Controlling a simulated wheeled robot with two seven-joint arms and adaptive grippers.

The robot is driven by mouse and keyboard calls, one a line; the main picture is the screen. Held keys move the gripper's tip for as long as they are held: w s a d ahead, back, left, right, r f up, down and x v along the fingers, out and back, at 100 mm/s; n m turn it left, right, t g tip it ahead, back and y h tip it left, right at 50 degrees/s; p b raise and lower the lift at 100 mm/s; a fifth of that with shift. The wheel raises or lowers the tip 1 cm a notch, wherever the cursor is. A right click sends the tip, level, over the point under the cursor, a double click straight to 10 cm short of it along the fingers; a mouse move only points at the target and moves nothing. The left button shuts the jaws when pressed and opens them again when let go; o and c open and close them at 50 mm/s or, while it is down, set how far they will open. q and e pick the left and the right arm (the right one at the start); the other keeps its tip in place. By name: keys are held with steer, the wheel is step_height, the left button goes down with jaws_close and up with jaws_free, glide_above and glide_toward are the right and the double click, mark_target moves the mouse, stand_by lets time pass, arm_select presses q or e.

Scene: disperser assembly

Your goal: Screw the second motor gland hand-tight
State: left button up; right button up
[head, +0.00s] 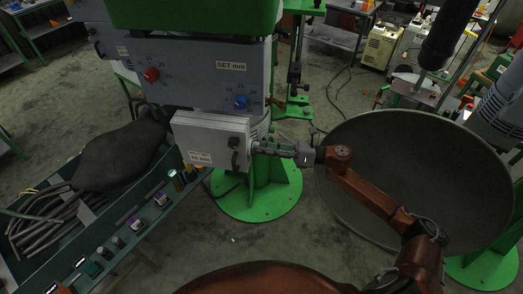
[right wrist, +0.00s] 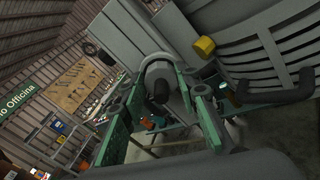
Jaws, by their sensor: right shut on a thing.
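The grey motor box (head: 212,138) with a labelled front hangs below the blue-grey machine head. My right gripper (head: 262,148) reaches in from the right and its fingertips are at the box's right side. It is shut on a small part there, taken to be the motor gland, which the fingers mostly hide. A dark curved fitting shows on the box front, just left of the fingertips. I cannot tell how the gland sits in its thread. The right wrist view is dim and does not show the gland clearly. My left gripper is not in view.
A red knob (head: 151,75) and a blue knob (head: 240,102) are on the panel above. The large round grey vessel (head: 405,165) stands right, under my right arm. A green bench (head: 88,237) with dark hoses and small items runs along the left. A green round base (head: 257,205) is below.

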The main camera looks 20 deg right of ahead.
steer(key=m, duration=0.3)
steer(key=shift+f+m, duration=0.15)
steer(key=shift+m, duration=0.15)
steer(key=m, duration=0.3)
steer(key=shift+m, duration=0.3)
steer(key=m+p, duration=0.2)
steer(key=m, duration=0.2)
steer(key=shift+m, duration=0.3)
steer(key=shift+f+m+p, duration=0.15)
steer(key=shift+m+p, duration=0.4)
steer(key=shift+m, duration=0.6)
steer(key=shift+f+m+p, duration=0.1)
steer(key=shift+m+p, duration=0.4)
steer(key=shift+m, duration=0.65)
steer(key=o, duration=1.1)
steer(key=shift+d, duration=0.15)
steer(key=shift+o, duration=0.2)
steer(key=shift+r, duration=0.1)
